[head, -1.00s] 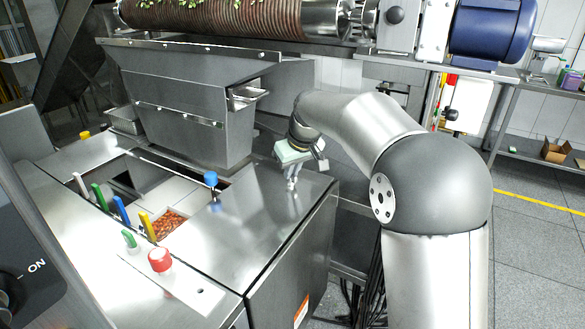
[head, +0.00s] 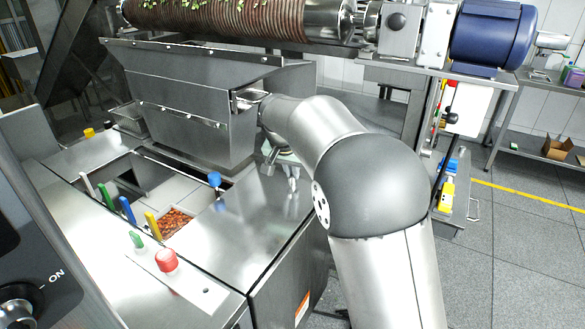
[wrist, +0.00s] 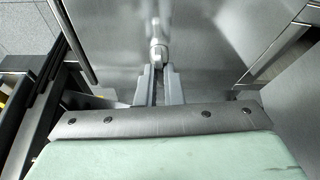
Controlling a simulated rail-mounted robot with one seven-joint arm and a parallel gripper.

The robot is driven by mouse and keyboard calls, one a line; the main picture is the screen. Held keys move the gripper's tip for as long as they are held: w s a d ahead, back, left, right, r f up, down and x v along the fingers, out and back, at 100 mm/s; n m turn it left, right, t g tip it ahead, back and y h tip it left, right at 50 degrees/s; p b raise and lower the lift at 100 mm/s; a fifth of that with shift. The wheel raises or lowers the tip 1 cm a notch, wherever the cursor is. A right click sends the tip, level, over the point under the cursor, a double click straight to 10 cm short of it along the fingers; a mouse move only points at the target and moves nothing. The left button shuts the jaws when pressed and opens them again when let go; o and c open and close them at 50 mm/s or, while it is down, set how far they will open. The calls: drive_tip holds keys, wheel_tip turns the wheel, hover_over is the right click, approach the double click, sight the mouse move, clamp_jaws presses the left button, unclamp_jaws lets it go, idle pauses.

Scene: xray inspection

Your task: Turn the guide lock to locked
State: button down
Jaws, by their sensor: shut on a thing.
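The guide lock seems to be the small metal knob on the right part of the steel cabinet top. My gripper (head: 291,172) reaches down to it there, partly hidden behind my arm. In the wrist view, the two grey fingers of my gripper (wrist: 158,88) are closed on the silver knob (wrist: 157,52), with one finger on each side. A thin shaft and what may be its reflection show beyond it. No lock marking is readable, so I cannot tell its setting.
Coloured handles, a blue knob (head: 214,180) and a red knob (head: 167,261) stand around the cabinet opening to the left. The steel hopper (head: 190,115) rises close behind my gripper. The steel top (head: 235,235) in front is clear.

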drive_tip(key=shift+a+m+h, duration=0.1)
drive_tip(key=shift+m+h, duration=0.2)
drive_tip(key=shift+m, duration=0.7)
drive_tip(key=c, duration=1.6)
unclamp_jaws()
drive_tip(key=shift+o, duration=0.2)
drive_tip(key=shift+r, duration=0.15)
drive_tip(key=p+v, duration=0.1)
drive_tip(key=v, duration=1.6)
drive_tip(key=shift+w+r, duration=0.2)
drive_tip(key=shift+w, duration=0.05)
